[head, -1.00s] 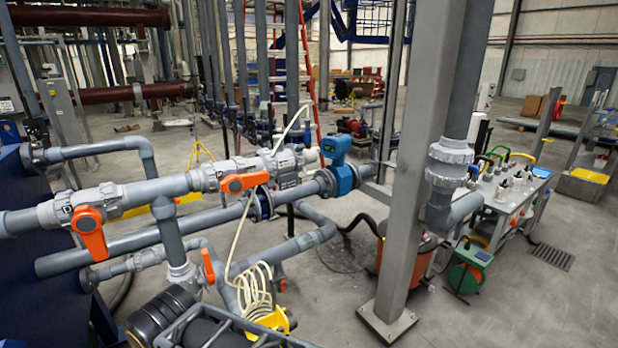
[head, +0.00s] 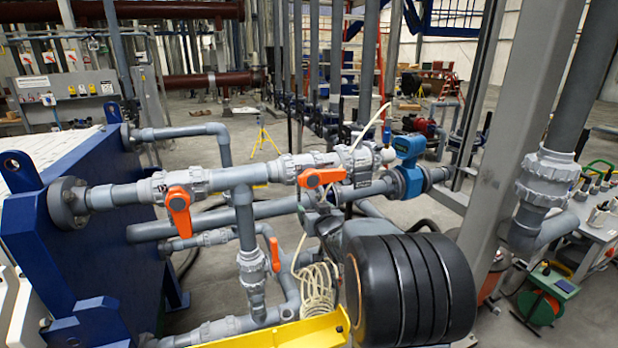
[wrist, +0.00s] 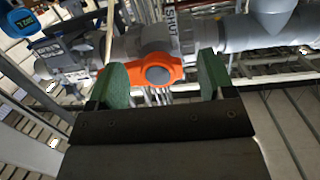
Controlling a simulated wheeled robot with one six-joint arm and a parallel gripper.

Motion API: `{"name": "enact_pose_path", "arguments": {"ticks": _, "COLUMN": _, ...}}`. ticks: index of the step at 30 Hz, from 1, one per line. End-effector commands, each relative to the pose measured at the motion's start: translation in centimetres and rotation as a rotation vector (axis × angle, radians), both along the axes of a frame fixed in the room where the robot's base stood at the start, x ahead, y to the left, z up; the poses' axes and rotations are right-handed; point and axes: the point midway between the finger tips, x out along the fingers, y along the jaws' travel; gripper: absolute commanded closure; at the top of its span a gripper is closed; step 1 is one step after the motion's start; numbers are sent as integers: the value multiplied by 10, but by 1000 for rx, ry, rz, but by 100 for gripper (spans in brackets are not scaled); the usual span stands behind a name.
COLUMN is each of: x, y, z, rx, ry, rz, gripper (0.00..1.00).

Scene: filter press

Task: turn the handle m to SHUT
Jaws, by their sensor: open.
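An orange handle (head: 320,177) lies along the upper grey pipe on the right-hand valve. In the wrist view the handle (wrist: 158,75) spans sideways between my open fingers, its left end partly behind the left finger. A plate reading SHUT (wrist: 173,28) shows on the valve body (wrist: 155,40). I cannot read a letter m. My gripper (wrist: 162,82) is open, green pads either side of the handle's hub; contact cannot be told.
Another orange handle (head: 178,208) hangs downward on the left valve. A lower orange handle (head: 274,254) stands upright beside the vertical pipe. A blue meter (head: 409,150) is right of the valve. A grey column (head: 510,170) stands farther right. A coiled cream hose (head: 318,290) hangs below.

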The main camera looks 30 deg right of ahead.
Motion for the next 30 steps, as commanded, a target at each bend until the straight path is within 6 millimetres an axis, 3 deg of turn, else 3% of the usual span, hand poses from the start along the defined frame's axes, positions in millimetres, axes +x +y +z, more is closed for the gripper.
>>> {"name": "enact_pose_path", "arguments": {"ticks": 7, "x": 11, "y": -22, "z": -3, "rx": -17, "ry": -122, "rz": 49, "gripper": 25}}
{"name": "enact_pose_path", "arguments": {"ticks": 11, "x": 11, "y": -30, "z": -1, "rx": -130, "ry": -120, "rz": 64, "gripper": 25}}
{"name": "enact_pose_path", "arguments": {"ticks": 21, "x": 6, "y": -68, "z": 10, "rx": -821, "ry": 5, "rz": 107, "gripper": 25}}
{"name": "enact_pose_path", "arguments": {"ticks": 30, "x": 4, "y": -82, "z": 50, "rx": -1507, "ry": 138, "rz": 147, "gripper": 25}}
